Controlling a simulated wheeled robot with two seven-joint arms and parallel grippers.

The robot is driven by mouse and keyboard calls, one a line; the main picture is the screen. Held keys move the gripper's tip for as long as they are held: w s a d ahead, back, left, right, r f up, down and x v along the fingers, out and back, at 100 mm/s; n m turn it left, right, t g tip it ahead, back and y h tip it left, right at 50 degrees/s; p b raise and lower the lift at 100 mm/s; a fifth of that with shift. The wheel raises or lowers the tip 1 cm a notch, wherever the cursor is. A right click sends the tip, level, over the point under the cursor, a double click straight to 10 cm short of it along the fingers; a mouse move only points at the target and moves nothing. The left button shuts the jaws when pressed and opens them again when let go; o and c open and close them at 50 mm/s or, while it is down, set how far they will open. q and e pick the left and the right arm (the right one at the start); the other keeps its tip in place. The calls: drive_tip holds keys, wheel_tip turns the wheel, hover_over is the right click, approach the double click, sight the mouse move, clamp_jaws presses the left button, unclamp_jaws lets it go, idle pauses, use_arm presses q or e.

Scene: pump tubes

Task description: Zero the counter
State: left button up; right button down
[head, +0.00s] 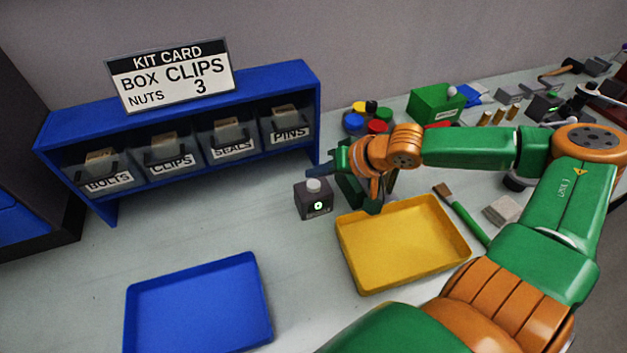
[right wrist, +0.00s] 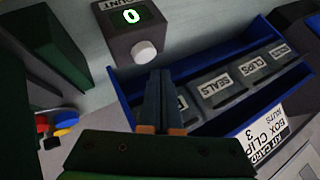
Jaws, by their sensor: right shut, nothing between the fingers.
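The counter (head: 316,206) is a small dark box with a white button on top and a lit green display, standing on the bench to the right of the blue rack. In the right wrist view the counter (right wrist: 117,32) shows a green 0 on its display, and its white button (right wrist: 143,50) faces the fingers. My right gripper (head: 322,171) is shut and empty, just above and behind the counter in the head view. In the right wrist view its closed fingertips (right wrist: 160,78) point toward the button with a visible gap. My left gripper is not in view.
A blue rack (head: 200,158) with labelled bins and a kit card (head: 170,76) stands left of the counter. A yellow tray (head: 400,243) lies just right, a blue tray (head: 198,303) at the front left. A green box (head: 436,103) stands behind my right arm.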

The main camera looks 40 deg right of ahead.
sight(318, 187)
wheel_tip(318, 187, up, 5)
drive_tip(key=p, duration=0.4)
drive_tip(key=shift+f, duration=0.3)
